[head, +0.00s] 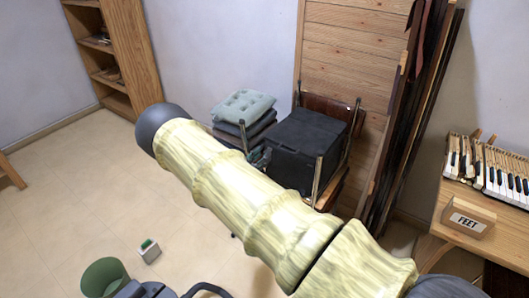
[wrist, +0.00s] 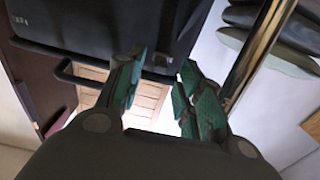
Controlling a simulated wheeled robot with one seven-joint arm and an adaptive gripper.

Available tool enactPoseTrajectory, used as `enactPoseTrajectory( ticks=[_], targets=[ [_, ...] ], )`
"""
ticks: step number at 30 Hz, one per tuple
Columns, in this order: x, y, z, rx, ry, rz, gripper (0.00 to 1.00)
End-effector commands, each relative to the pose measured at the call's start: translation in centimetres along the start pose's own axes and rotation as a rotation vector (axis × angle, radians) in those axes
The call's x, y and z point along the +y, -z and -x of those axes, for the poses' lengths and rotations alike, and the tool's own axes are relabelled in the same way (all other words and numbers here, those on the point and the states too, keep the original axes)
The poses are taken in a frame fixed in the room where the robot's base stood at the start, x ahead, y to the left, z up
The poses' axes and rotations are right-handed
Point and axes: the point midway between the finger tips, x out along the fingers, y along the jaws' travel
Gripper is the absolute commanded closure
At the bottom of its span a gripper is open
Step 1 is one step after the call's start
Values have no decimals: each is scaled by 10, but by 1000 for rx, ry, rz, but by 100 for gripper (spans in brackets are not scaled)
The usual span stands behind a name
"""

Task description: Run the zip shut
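A black soft case (head: 305,146) sits on a wooden chair (head: 325,105) against the back wall. In the wrist view the dark case (wrist: 95,25) fills the upper left, with a black loop like a handle below it. I cannot make out a zip or its pull in either view. My gripper (head: 260,157) is at the case's left side in the head view, partly hidden by my arm. In the wrist view my gripper (wrist: 162,62) has its green-padded fingers apart, with nothing visible between them. The fingertips are close to the case's edge; contact is unclear.
Stacked cushions (head: 243,106) stand left of the case. A chair post (wrist: 258,50) is close beside the right finger. Dark planks (head: 405,110) lean at the right. A table with piano keys (head: 488,168) and a FEET box (head: 468,218) is far right. Floor at left is mostly clear.

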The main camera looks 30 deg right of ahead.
Motion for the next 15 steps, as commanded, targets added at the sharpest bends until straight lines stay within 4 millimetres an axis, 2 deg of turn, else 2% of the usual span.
enactPoseTrajectory(
  ticks=[6, 15],
  targets=[
    [0, 0, -19, 0, 0, 0, 63],
    [0, 0, -24, 0, 0, 0, 63]
  ],
)
